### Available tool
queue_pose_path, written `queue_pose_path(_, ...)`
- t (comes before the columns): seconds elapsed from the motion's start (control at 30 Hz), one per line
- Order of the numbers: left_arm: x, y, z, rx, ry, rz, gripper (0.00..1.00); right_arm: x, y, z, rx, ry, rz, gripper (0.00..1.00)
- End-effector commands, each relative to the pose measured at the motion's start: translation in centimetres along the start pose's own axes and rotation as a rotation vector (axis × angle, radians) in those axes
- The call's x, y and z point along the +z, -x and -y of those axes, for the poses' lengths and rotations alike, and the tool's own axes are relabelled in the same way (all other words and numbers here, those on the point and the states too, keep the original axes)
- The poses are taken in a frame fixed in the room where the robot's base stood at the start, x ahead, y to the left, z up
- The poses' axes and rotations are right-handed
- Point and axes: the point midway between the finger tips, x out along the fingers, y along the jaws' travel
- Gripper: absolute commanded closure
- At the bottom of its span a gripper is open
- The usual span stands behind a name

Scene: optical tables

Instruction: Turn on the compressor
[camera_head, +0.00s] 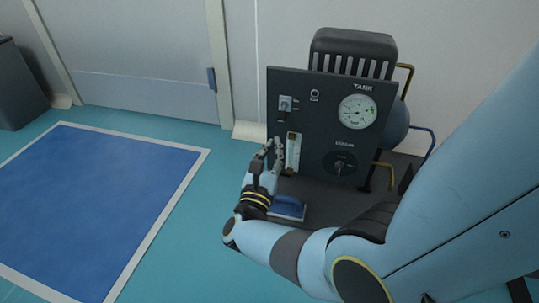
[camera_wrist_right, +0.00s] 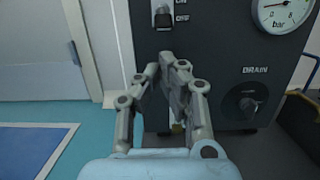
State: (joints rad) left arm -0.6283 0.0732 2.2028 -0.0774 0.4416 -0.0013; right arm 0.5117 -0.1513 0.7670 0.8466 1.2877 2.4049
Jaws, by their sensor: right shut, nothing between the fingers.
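The compressor (camera_head: 325,125) stands against the wall, with a dark upright front panel. Its switch (camera_head: 285,105) is at the panel's upper left; it also shows at the top of the right wrist view (camera_wrist_right: 162,14), beside ON and OFF labels. I cannot tell which way the switch is set. My right gripper (camera_head: 274,147) is in front of the panel's left part, below the switch and apart from it. It is shut and empty; the fingertips come together in the right wrist view (camera_wrist_right: 164,66). My left gripper is not in view.
The panel carries a round tank gauge (camera_head: 358,112), a small lamp (camera_head: 314,93), a sight tube (camera_head: 293,152) partly behind my fingers, and a drain knob (camera_head: 339,166). A blue floor mat (camera_head: 95,195) lies left. A door (camera_head: 145,60) is behind.

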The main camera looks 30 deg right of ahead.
Motion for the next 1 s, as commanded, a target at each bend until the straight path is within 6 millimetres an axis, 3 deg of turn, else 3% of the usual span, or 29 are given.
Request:
queue_pose_path(0.1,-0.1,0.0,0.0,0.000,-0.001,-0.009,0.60,0.0,-2.3,0.0,-0.001,0.000,0.002,1.00)
queue_pose_path(0.33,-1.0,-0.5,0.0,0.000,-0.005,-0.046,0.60,-0.1,-5.0,0.0,0.001,0.000,-0.001,1.00)
queue_pose_path(0.6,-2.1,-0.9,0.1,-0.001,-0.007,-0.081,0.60,0.0,-5.5,0.0,0.001,0.000,-0.002,1.00)
queue_pose_path(1.0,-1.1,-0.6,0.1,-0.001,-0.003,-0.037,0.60,0.2,-5.5,0.0,0.000,0.000,-0.011,1.00)
